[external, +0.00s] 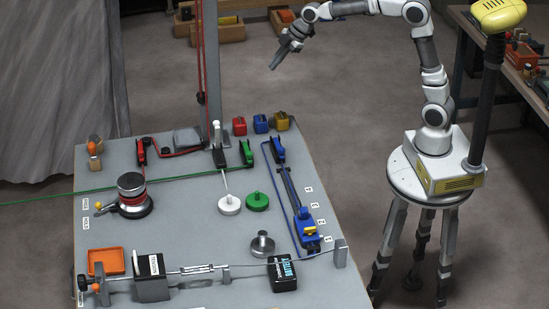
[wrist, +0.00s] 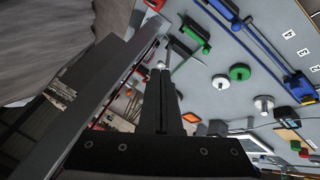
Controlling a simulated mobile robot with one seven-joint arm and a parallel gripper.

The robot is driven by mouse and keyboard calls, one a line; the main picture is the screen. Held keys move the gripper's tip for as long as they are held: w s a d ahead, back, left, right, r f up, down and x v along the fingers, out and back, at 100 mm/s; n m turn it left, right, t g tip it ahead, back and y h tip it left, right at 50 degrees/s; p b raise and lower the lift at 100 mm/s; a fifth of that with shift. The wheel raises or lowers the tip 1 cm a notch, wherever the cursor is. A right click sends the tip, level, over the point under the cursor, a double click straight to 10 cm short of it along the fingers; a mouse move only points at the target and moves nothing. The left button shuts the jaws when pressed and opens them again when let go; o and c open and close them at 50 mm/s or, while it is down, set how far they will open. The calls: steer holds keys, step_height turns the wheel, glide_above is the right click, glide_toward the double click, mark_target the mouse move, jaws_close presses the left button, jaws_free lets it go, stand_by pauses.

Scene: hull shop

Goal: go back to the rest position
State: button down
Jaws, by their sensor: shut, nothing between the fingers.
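My gripper (external: 274,66) is shut and empty in the external view. It hangs in the air above and behind the far right corner of the grey workbench (external: 190,240), clear of everything on it. My arm reaches left from its white base on a stool at the right. In the wrist view my gripper's dark fingers (wrist: 160,72) are together, pointing up the picture, with the bench tilted beyond them.
A tall grey post (external: 211,75) with a red rope stands at the bench's far edge, left of my gripper. Red, blue and yellow blocks (external: 261,123) sit at the far right edge. A side bench (external: 516,60) stands at the right. Floor between bench and stool is open.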

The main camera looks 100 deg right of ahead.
steer(key=s+d+r+m+h+p, duration=0.35)
steer(key=s+r+m+p, duration=0.65)
steer(key=s+r, duration=1.05)
steer(key=s+a+f+n+y+b, duration=0.1)
steer(key=s+a+f+b, duration=0.1)
steer(key=a+f, duration=0.4)
steer(key=s+a+f+n+y+b, duration=0.2)
steer(key=a+f+b, duration=0.2)
steer(key=a, duration=1)
steer(key=s+a+f+n+y+b, duration=0.1)
steer(key=a+f+y+b, duration=0.1)
steer(key=a+f, duration=0.7)
steer(key=shift+s+a+f+g+b, duration=0.15)
steer(key=shift+s+a+g+b, duration=0.2)
steer(key=shift+a+b, duration=0.25)
